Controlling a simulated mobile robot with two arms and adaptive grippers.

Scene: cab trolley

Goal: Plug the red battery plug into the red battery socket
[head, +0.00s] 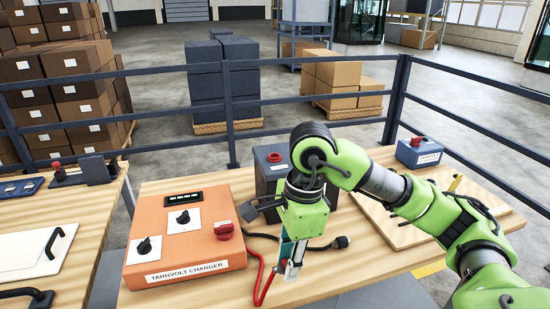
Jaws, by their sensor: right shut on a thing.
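My right gripper (289,268) points down over the wooden bench, in front of the dark box. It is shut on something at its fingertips. A red cable (262,285) leaves the orange charger, loops over the bench and runs up to these fingertips, so the held thing appears to be the red battery plug, mostly hidden by the fingers. I cannot make out a red battery socket. The dark blue-grey box (268,178) with a red knob on top stands behind the gripper and is partly hidden by it. My left gripper is out of view.
The orange charger (155,217), with dials and a red knob, stands left of the gripper. A black cable with a plug (341,242) lies to its right. A wooden board (400,235) and a blue box (420,155) are further right. A railing runs behind the bench.

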